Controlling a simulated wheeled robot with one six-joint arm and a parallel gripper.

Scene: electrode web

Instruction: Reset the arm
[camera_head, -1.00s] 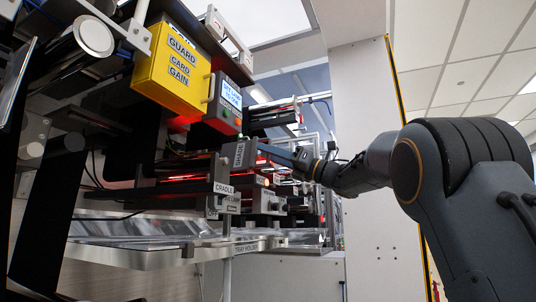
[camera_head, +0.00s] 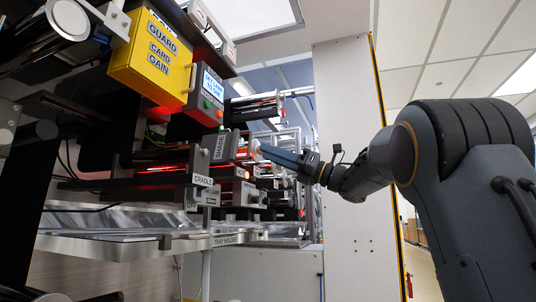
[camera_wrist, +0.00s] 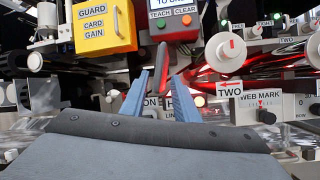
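My gripper (camera_wrist: 161,88) shows in the wrist view as two blue fingers standing apart, with a gap between them. A narrow grey part with a red sheen shows between or behind the fingers; I cannot tell its distance, and it does not look gripped. In the head view my arm reaches in from the right, bent at the elbow. My gripper (camera_head: 266,150) there points left at the machine, its tip close to a pale round part beside the label plate (camera_head: 221,147). I cannot tell whether they touch.
The machine holds a yellow guard box (camera_head: 152,52), a teach panel (camera_head: 209,92), a CRADLE block (camera_head: 203,181) and a metal tray holder (camera_head: 140,243). The wrist view also shows a white roller (camera_wrist: 226,52) and the WEB MARK unit (camera_wrist: 262,104). A white cabinet panel (camera_head: 348,150) stands behind my arm.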

